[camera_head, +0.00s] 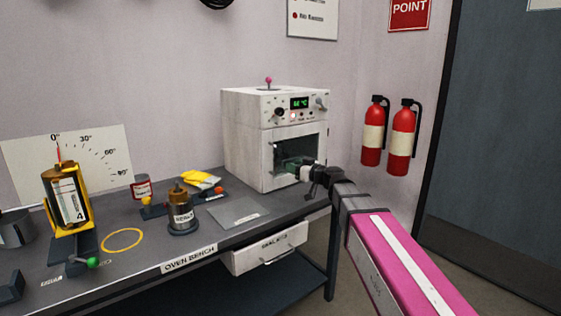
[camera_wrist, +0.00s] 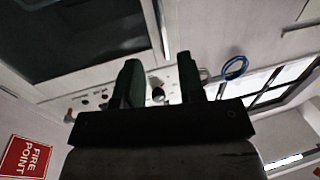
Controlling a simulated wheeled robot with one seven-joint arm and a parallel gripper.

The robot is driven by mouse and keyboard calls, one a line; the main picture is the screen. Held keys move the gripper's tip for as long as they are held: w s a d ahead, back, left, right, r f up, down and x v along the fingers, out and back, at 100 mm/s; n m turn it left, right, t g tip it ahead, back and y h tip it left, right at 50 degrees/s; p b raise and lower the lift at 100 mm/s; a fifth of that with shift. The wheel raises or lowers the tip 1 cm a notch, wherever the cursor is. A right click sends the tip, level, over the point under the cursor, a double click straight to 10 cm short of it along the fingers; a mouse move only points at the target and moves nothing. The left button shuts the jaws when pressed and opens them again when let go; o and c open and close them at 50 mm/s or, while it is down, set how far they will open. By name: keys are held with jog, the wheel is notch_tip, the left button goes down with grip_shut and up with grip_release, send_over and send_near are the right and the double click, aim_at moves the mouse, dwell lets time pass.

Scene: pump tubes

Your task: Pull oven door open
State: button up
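The white oven (camera_head: 243,135) stands at the right end of the bench. Its door (camera_head: 310,145), with a dark window, looks shut on the lower front. My gripper (camera_head: 290,162) is in front of the door at its lower part, and my wrist covers part of the door's right side. In the wrist view, the two dark green fingers of my gripper (camera_wrist: 161,80) are apart, with no object visibly clamped between them. The dark door window (camera_wrist: 75,40) fills the upper left there, beside a pale door edge or bar (camera_wrist: 157,28). I cannot make out the handle clearly or whether the fingers touch it.
The bench (camera_head: 150,236) holds a grey plate (camera_head: 238,213), a brown-topped canister (camera_head: 180,212) and a yellow pump unit (camera_head: 66,198). A drawer (camera_head: 270,248) sticks out below its front edge. Two fire extinguishers (camera_head: 388,136) hang on the wall to the right.

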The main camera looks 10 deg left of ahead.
send_over(276, 174)
jog(key=shift+w+a, duration=0.15)
jog(key=shift+w, duration=0.15)
grip_shut()
